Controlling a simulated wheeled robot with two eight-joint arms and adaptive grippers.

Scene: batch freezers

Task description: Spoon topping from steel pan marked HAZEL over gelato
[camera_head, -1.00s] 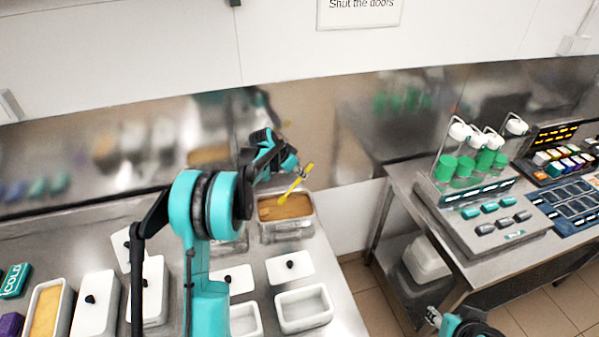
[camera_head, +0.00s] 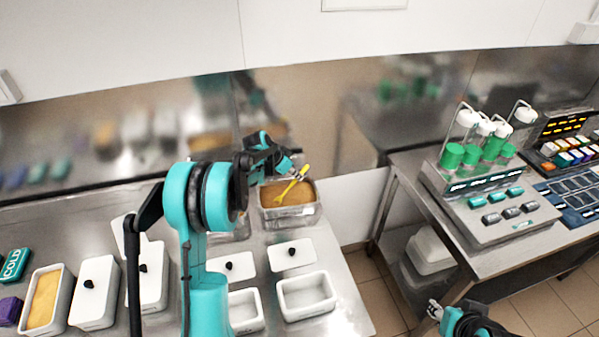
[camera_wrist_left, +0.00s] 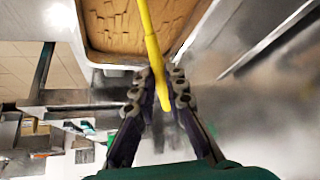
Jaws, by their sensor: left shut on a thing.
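My left gripper (camera_head: 294,177) is shut on a yellow spoon (camera_head: 290,188) above a steel pan (camera_head: 292,224) filled with a brown topping (camera_head: 284,193). In the left wrist view the spoon (camera_wrist_left: 151,50) runs from between the fingers (camera_wrist_left: 161,88) up over the brown surface (camera_wrist_left: 110,25). I cannot tell whether the spoon's head touches the topping. No HAZEL mark is readable. An open white tub (camera_head: 45,300) with an orange-tan filling stands at the far left. My right gripper (camera_head: 434,309) is at the lower right, too small to tell its jaws.
Two open, pale tubs (camera_head: 306,311) stand in front of the pan, with white lids (camera_head: 291,255) behind them. Lidded white tubs (camera_head: 94,305) and a teal COLD block (camera_head: 14,265) are at left.

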